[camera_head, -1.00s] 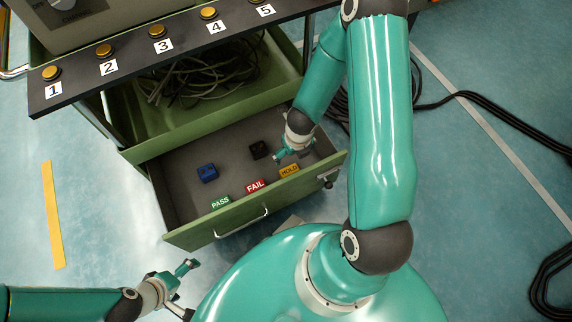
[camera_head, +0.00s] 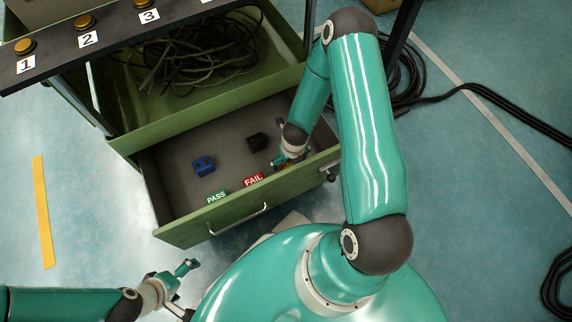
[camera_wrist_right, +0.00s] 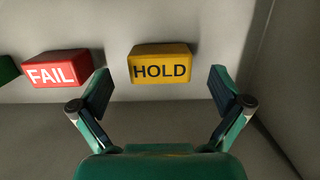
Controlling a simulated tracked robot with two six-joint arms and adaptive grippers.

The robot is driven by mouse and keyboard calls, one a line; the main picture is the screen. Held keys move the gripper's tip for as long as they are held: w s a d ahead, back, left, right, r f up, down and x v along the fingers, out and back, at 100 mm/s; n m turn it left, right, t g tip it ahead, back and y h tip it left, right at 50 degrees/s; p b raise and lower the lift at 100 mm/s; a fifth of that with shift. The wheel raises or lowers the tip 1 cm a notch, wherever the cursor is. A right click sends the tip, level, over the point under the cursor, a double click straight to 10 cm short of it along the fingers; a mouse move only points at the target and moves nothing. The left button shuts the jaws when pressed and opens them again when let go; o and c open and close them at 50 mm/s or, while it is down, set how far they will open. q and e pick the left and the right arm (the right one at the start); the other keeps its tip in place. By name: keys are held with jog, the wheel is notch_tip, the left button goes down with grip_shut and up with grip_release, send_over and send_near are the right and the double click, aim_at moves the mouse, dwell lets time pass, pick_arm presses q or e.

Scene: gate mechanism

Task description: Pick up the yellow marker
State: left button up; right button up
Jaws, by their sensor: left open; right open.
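The yellow marker, a block reading HOLD (camera_wrist_right: 160,64), lies on the drawer floor, in the middle of the right wrist view. My right gripper (camera_wrist_right: 161,88) is open, with one finger to each side of the marker and a gap on both sides. In the head view my right gripper (camera_head: 284,160) is down in the open drawer at its right end and hides most of the yellow marker. My left gripper (camera_head: 187,285) is open and empty at the lower left, outside the drawer.
The red FAIL block (camera_head: 253,180) lies left of the yellow one, with the green PASS block (camera_head: 216,197) further left. A blue block (camera_head: 203,166) and a black block (camera_head: 257,142) lie farther back. The drawer's front wall (camera_head: 190,232) is close by.

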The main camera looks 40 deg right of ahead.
notch_tip(320, 180, down, 3)
jog(key=shift+w+f+b, duration=0.15)
jog(key=shift+b, duration=0.35)
jog(key=c, duration=1.2)
jog(key=shift+r, duration=0.2)
notch_tip(320, 180, up, 40)
jog(key=p, duration=2.8)
jog(key=shift+p, duration=0.4)
jog(key=shift+f, duration=0.15)
